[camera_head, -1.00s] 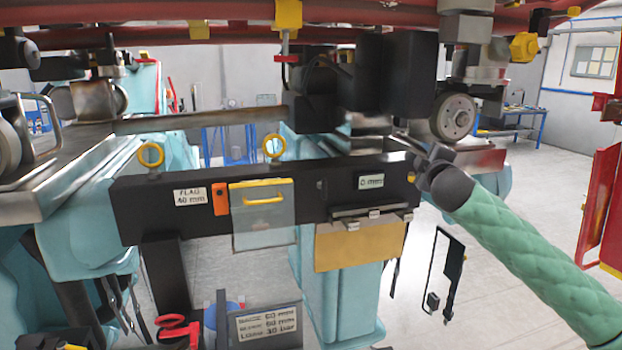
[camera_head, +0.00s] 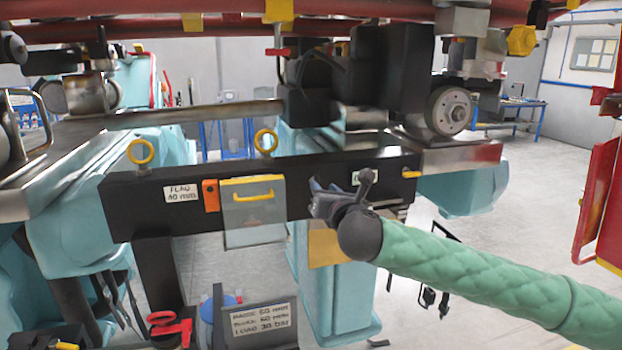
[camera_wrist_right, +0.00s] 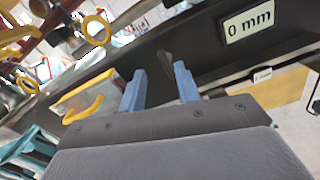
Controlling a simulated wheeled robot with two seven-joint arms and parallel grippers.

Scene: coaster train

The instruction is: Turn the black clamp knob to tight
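My right gripper (camera_head: 318,192) is in front of the black beam (camera_head: 150,203), its green-sleeved arm coming in from the right. In the right wrist view its two blue fingers (camera_wrist_right: 158,82) stand apart. A small dark upright piece (camera_wrist_right: 166,66) shows between and beyond the fingertips, against the beam; it may be the black clamp knob, but I cannot tell for certain. I cannot tell whether the fingers touch it. In the head view the gripper hides that part of the beam. My left gripper is not in view.
A clear cover with a yellow handle (camera_head: 254,196) and an orange piece (camera_head: 210,193) are on the beam left of the gripper. A "0 mm" label (camera_wrist_right: 248,22) is right of the fingers. Yellow rings (camera_head: 141,152) stand on top. A tan plate (camera_head: 324,246) hangs below.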

